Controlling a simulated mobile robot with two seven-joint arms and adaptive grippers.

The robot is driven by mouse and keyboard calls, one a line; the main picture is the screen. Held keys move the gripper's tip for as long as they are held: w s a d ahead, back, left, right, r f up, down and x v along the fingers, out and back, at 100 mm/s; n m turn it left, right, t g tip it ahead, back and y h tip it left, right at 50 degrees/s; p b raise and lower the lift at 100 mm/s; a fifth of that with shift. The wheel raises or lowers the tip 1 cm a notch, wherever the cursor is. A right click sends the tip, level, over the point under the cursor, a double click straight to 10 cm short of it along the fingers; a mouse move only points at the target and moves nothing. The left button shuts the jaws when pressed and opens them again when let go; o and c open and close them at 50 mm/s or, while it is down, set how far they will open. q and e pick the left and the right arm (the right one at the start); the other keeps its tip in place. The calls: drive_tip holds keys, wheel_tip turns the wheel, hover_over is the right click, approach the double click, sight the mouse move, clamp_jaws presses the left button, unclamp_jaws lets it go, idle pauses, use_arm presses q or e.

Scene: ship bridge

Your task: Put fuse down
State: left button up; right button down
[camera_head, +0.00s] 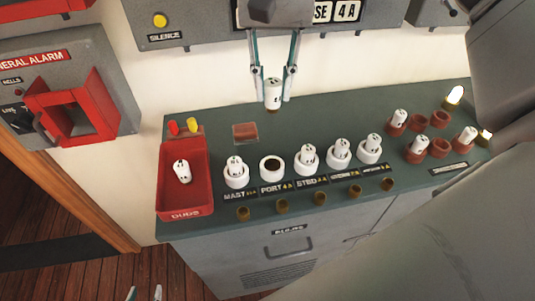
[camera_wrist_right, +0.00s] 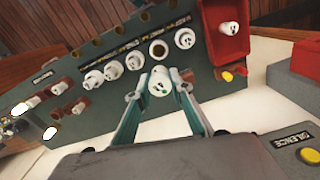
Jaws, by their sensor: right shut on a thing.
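My right gripper (camera_head: 271,97) is shut on a white fuse (camera_head: 273,88), held upright at the back of the green console top. I cannot tell whether the fuse touches the surface. In the right wrist view the fuse (camera_wrist_right: 160,82) sits between the fingers and shows a small green mark. The PORT socket (camera_head: 272,158) is empty, a white ring in front of the held fuse. The MAST socket (camera_head: 236,182) and the other white sockets to the right hold fuses. My left gripper (camera_head: 145,294) shows only its two fingertips, apart and empty, at the bottom edge.
A red DUDS tray (camera_head: 160,195) holds one fuse (camera_head: 182,172). A red-brown block (camera_head: 245,133) lies behind the MAST socket. Brown holders (camera_head: 439,148), some with fuses, stand at the right beside lit lamps (camera_head: 455,95). The wall panel (camera_head: 205,22) is close behind my right gripper.

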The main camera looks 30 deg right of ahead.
sight(274, 112)
wheel_tip(274, 112, down, 18)
drive_tip(key=shift+s+f, duration=0.1)
idle(0.4)
drive_tip(key=shift+f, duration=0.15)
drive_tip(key=shift+f, duration=0.25)
drive_tip(key=c, duration=1.8)
unclamp_jaws()
drive_tip(key=shift+r, duration=0.1)
drive_tip(key=shift+r, duration=0.55)
wheel_tip(274, 112, up, 12)
drive_tip(key=shift+f, duration=0.2)
